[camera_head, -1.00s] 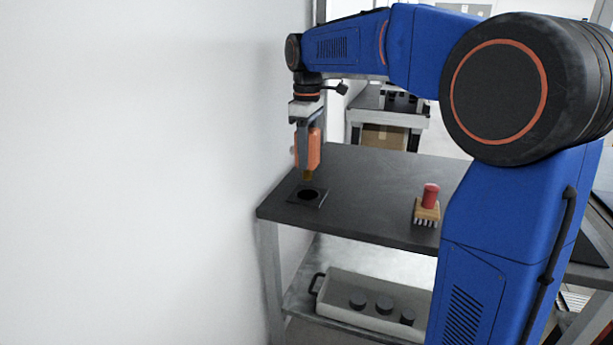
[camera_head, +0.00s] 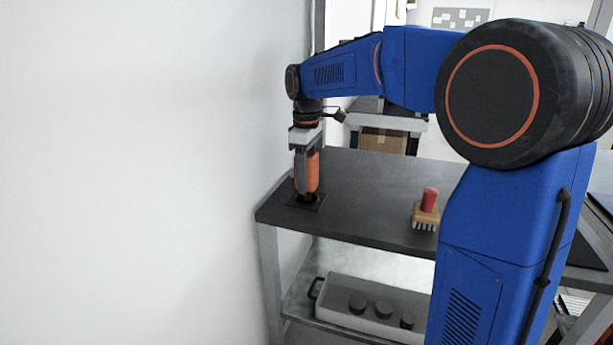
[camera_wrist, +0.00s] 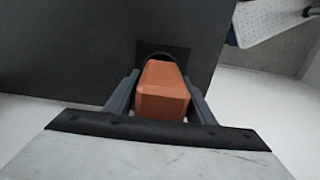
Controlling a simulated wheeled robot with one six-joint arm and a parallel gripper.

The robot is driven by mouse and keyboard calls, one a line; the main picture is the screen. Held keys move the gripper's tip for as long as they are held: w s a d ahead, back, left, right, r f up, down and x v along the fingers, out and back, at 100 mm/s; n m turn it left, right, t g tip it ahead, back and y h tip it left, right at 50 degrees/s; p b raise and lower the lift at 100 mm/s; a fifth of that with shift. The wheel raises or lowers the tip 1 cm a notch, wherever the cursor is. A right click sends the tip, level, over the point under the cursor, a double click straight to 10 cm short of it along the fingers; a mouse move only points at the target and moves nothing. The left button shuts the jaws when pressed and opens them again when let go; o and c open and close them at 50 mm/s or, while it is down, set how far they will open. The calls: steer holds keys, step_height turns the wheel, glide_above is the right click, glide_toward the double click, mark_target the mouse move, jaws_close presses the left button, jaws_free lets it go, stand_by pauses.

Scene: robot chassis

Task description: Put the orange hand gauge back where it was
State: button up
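The orange hand gauge (camera_head: 313,172) is upright in my gripper (camera_head: 306,186), over the black square holder (camera_head: 320,204) with a round hole on the dark table top. Its lower end meets the hole and looks partly inside it. In the wrist view the orange body of the gauge (camera_wrist: 162,92) sits between the two grey fingers of my gripper (camera_wrist: 160,98), which are shut on it. The holder (camera_wrist: 178,52) shows just beyond it, with part of the hole hidden by the gauge.
A brush with a red handle (camera_head: 430,199) stands on the table top (camera_head: 375,190) to the right. A grey bin (camera_head: 345,312) with several dark round parts is on the lower shelf. A white wall (camera_head: 130,170) is close on the left. The table between holder and brush is clear.

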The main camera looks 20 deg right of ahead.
steer(key=shift+o, duration=0.2)
step_height(320, 180, up, 12)
steer(key=shift+r, duration=0.15)
steer(key=s+d+f+m+t, duration=0.1)
steer(key=s+d+f+m, duration=0.2)
steer(key=s, duration=0.6)
steer(key=s+d+f+m+t, duration=0.2)
steer(key=s+f+m, duration=0.15)
steer(key=s, duration=0.65)
steer(key=s+d+f+m+t, duration=0.1)
steer(key=s+f+m, duration=0.3)
steer(key=s+f, duration=1)
steer(key=shift+s+d+f+t, duration=0.25)
steer(key=shift+d+f+t, duration=0.2)
steer(key=shift+f, duration=0.3)
